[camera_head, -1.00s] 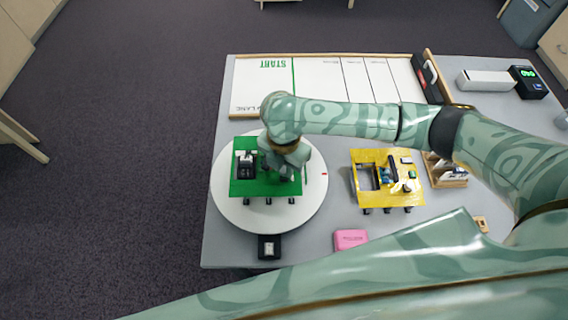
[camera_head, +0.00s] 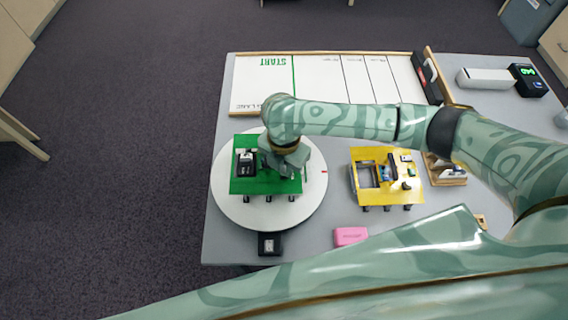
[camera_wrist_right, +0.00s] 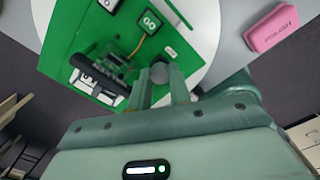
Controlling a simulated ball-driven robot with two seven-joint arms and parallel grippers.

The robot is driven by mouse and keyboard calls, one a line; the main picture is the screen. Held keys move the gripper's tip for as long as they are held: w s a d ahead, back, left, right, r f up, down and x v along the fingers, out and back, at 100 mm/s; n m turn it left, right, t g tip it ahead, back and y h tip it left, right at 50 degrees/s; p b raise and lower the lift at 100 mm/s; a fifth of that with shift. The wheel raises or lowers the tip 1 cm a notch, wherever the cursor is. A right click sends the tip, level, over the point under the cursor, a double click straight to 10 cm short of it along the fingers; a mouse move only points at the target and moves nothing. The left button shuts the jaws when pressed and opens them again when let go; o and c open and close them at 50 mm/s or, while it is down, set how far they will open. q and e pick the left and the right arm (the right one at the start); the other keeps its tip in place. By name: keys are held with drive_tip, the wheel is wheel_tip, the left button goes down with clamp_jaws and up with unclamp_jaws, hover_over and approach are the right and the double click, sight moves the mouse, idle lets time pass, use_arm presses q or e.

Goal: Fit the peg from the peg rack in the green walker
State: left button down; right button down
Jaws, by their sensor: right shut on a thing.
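The green walker (camera_head: 240,187) stands on a round white turntable (camera_head: 230,212) at the left of the table. My right gripper (camera_head: 284,168) is over the right part of the green walker, and my own wrist hides its fingers there. In the right wrist view the right gripper (camera_wrist_right: 160,88) is shut on a grey round peg (camera_wrist_right: 160,72), just over the green plate (camera_wrist_right: 95,32). I cannot tell whether the peg touches the walker or sits in a hole. My left gripper is not in view.
A yellow walker (camera_head: 405,166) and a wooden rack (camera_head: 447,180) stand to the right. A pink block (camera_head: 350,236) and a black box (camera_head: 269,244) lie near the front edge. A white START board (camera_head: 320,80) lies at the back.

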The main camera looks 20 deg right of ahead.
drive_tip(key=shift+f+p, duration=0.2)
drive_tip(key=shift+p, duration=0.1)
idle(0.4)
drive_tip(key=shift+p, duration=0.45)
drive_tip(key=shift+f, duration=0.1)
idle(0.4)
drive_tip(key=c, duration=1.2)
unclamp_jaws()
drive_tip(key=shift+r+p, duration=3.8)
drive_tip(key=shift+p, duration=0.65)
drive_tip(key=shift+f, duration=0.1)
